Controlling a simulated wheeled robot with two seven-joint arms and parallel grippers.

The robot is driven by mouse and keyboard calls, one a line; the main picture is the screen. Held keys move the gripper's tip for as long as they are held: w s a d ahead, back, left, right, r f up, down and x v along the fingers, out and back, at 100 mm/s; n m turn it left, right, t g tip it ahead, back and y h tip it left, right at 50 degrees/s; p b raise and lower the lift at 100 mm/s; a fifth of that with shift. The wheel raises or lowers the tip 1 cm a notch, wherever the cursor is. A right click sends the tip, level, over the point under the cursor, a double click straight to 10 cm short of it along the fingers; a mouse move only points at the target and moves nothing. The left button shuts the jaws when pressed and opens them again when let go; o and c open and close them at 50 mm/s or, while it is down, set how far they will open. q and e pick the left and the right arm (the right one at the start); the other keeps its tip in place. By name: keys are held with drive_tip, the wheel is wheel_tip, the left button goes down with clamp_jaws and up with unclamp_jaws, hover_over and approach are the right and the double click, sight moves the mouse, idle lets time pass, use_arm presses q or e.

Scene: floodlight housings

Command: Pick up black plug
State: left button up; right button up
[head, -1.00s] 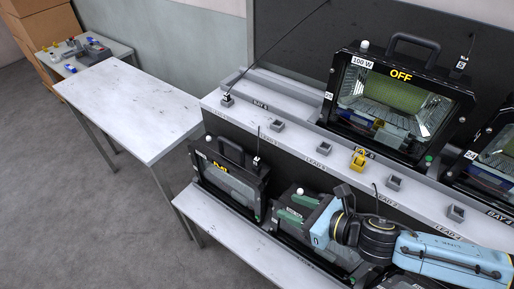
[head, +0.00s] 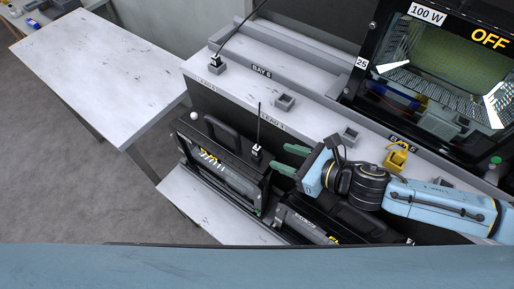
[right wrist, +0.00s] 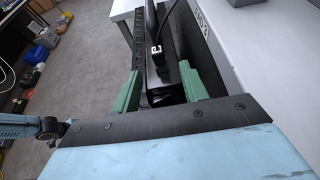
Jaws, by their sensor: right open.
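A small black plug (head: 257,152) with a white mark and a thin upright cable sits on the right end of the top of a dark floodlight housing (head: 222,165) on the lower shelf. In the right wrist view the plug (right wrist: 157,49) lies ahead of the fingers, roughly between their lines. My right gripper (head: 281,158) is open, its green fingers pointing left at the plug, with a gap before it. The fingers (right wrist: 160,73) are empty in the right wrist view. Another black plug (head: 215,63) stands at the far left of the upper ledge. My left gripper is not in view.
Grey sockets (head: 285,101) and a yellow plug (head: 396,157) line the upper ledge right behind the gripper. A large housing reading OFF (head: 440,70) stands above. Another housing (head: 310,228) lies below my right arm. A bare white table (head: 100,70) is at left.

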sight(260, 151)
drive_tip(key=x, duration=0.6)
drive_tip(key=shift+a, duration=0.1)
drive_tip(key=shift+x, duration=2.65)
drive_tip(key=shift+s+f, duration=0.15)
drive_tip(key=shift+s, duration=0.05)
clamp_jaws()
